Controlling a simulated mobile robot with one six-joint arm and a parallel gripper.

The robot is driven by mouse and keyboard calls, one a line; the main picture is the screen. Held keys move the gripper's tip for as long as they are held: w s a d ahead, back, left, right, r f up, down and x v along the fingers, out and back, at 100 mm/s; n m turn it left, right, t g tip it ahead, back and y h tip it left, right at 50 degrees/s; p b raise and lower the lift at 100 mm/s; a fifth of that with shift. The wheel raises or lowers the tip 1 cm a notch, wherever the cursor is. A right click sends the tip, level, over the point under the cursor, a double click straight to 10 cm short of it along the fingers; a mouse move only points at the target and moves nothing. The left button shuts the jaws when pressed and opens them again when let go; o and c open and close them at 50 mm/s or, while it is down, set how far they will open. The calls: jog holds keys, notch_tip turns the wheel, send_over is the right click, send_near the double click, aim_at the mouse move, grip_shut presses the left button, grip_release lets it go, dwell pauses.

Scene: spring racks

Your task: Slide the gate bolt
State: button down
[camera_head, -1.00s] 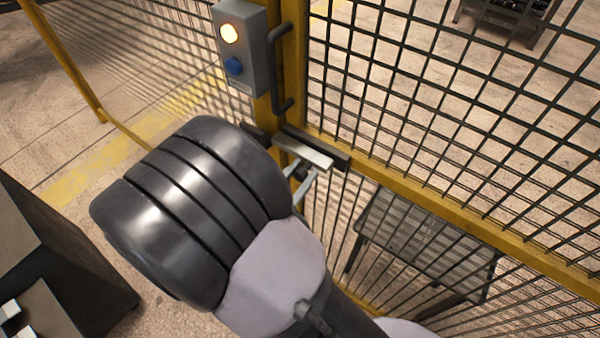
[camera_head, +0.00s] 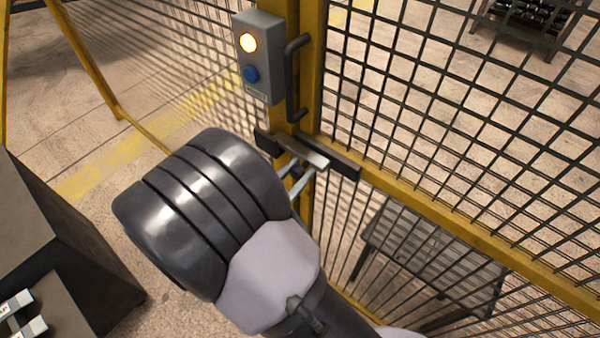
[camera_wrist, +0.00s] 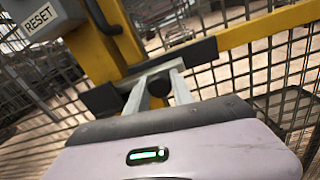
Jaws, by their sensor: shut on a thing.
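The gate bolt is a pale steel bar (camera_head: 312,157) on the yellow gate frame, lying between dark guide pieces (camera_head: 343,168) on either side. It also shows in the wrist view (camera_wrist: 155,67), with a dark round knob (camera_wrist: 158,86) in front of it. My gripper (camera_head: 297,181) is at the bolt, seen from behind. In the wrist view its two grey fingers (camera_wrist: 159,92) stand either side of the knob, shut on it. My wrist hides part of the area below the bolt in the head view.
A grey control box (camera_head: 258,58) with a lit lamp and blue button is on the post above the bolt. A dark pull handle (camera_head: 292,80) is beside it. Wire mesh fills the gate on the right. A dark cabinet (camera_head: 60,240) stands at lower left.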

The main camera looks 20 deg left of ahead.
jog(key=c, duration=1.1)
grip_release()
jog(key=p+v, duration=0.4)
jog(key=v, duration=1.3)
jog(key=shift+s, duration=0.2)
